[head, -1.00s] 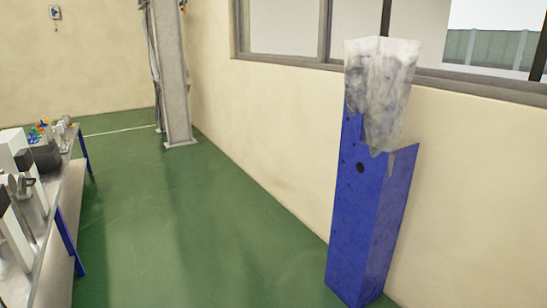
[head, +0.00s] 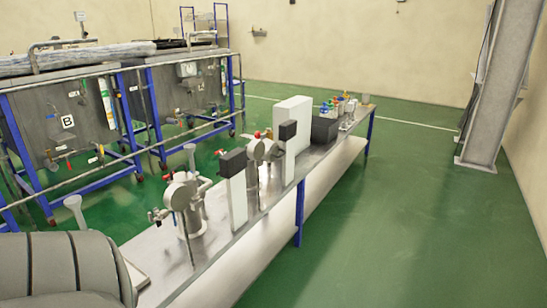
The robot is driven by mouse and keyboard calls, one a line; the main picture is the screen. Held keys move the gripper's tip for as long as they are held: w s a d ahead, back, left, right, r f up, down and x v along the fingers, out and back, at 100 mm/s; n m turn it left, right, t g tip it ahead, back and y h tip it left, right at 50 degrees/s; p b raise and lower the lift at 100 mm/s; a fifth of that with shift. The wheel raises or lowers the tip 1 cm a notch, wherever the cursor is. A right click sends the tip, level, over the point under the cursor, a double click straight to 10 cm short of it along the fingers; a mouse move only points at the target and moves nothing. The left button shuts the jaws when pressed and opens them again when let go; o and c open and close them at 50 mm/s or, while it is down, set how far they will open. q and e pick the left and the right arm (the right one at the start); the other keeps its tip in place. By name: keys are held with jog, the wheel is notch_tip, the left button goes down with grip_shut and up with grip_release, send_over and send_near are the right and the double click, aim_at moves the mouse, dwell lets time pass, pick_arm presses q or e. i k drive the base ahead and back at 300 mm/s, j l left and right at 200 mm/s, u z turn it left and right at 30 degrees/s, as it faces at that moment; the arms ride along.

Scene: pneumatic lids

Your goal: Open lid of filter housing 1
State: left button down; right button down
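Metal filter housings stand on a long steel bench (head: 212,262). The nearer housing (head: 194,222) has a round metal lid (head: 181,195), with its face toward me. Another metal housing (head: 253,172) stands farther along the bench, partly hidden behind a white post with a dark box on top. I cannot read any number, so I cannot tell which is housing 1. It is too small to tell how the lids are fastened. Neither of my grippers is in view.
A grey ribbed padded shape (head: 60,265), like a chair back, hides the bench's near end. Blue-framed panel carts (head: 75,120) stand behind the bench. A white box (head: 292,125) and small coloured parts stand farther along. Green floor right of the bench (head: 400,240) is clear.

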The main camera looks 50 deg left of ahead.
aim_at(272, 149)
jog(key=i+u, duration=0.3)
jog(key=u, duration=0.15)
jog(key=i+l+u, duration=0.15)
jog(key=u, duration=0.35)
jog(key=i+l+u, duration=0.3)
jog(key=u, duration=0.15)
jog(key=i+l+u, duration=0.55)
jog(key=l+u, duration=0.25)
jog(key=l, duration=0.15)
jog(key=i, duration=0.05)
